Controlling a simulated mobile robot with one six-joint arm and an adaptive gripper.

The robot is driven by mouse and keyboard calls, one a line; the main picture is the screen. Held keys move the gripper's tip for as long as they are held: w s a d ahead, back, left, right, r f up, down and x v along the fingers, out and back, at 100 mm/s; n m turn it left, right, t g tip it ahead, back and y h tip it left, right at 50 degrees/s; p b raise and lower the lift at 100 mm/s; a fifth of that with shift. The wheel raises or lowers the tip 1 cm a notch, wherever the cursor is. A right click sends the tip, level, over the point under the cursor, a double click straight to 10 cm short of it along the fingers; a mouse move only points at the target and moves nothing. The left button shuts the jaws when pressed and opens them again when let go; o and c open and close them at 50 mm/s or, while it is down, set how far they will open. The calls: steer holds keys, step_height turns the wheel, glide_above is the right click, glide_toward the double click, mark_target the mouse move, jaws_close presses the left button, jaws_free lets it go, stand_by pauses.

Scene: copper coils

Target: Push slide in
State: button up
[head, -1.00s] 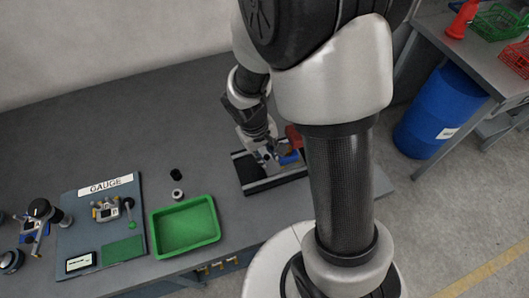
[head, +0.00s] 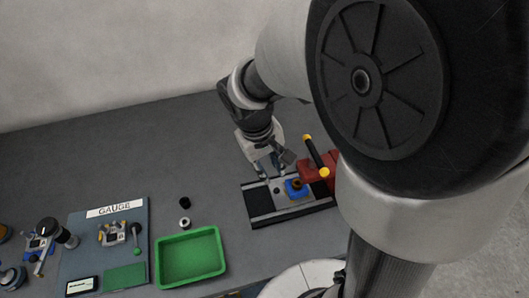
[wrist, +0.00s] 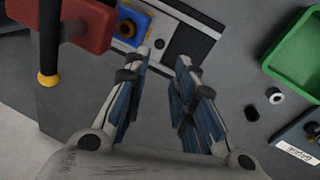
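The slide is a small blue block (head: 297,188) with a copper-coloured ring on it. It sits on a dark base (head: 262,207) with pale rails, in front of a red press body (head: 318,167). In the wrist view the blue slide (wrist: 128,38) is at the upper left, close to the red body (wrist: 80,22). My gripper (head: 273,173) is above the left part of the base, left of the slide. In the wrist view my gripper (wrist: 162,60) has its fingers apart with nothing between them. The slide's far edge is partly hidden by the red body in the wrist view.
A black handle (head: 316,155) with yellow ends juts from the press. A green tray (head: 190,258), a small ring (head: 185,222), a black cylinder (head: 184,203) and a gauge board (head: 80,255) stand left. The table behind the base is clear.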

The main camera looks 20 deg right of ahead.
steer(key=shift+r, duration=0.4)
steer(key=shift+c, duration=0.3)
